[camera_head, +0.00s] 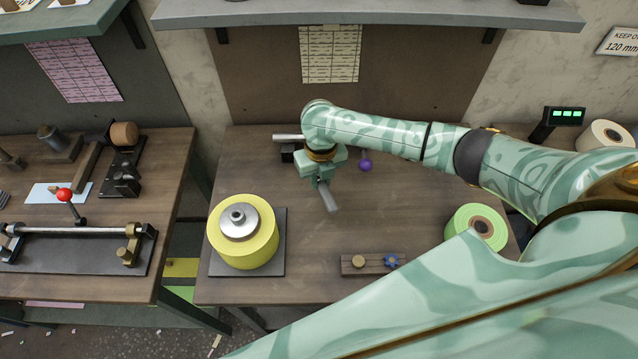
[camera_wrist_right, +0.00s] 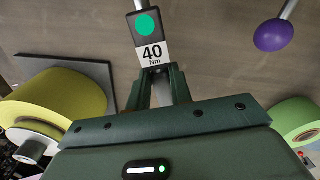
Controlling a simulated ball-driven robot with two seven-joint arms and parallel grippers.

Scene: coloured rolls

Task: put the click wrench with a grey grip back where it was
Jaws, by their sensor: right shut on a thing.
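My right gripper (camera_head: 322,180) is over the middle table and shut on the click wrench. The wrench's grey grip (camera_head: 329,198) sticks out below the gripper in the head view. In the wrist view the fingers (camera_wrist_right: 160,82) close around the grip. Just beyond them is the wrench's dark block with a green dot and a "40 Nm" label (camera_wrist_right: 152,50), and a metal shaft runs on past the top edge. My arm hides part of the wrench in the head view. My left gripper is not in view.
A yellow roll (camera_head: 262,235) with a metal hub stands on a dark plate. A purple knob (camera_head: 365,165) is right of the gripper. A green roll (camera_head: 490,228) stands farther right. A wooden strip (camera_head: 374,266) with two knobs lies near the front edge. A silver bar (camera_head: 287,137) is behind.

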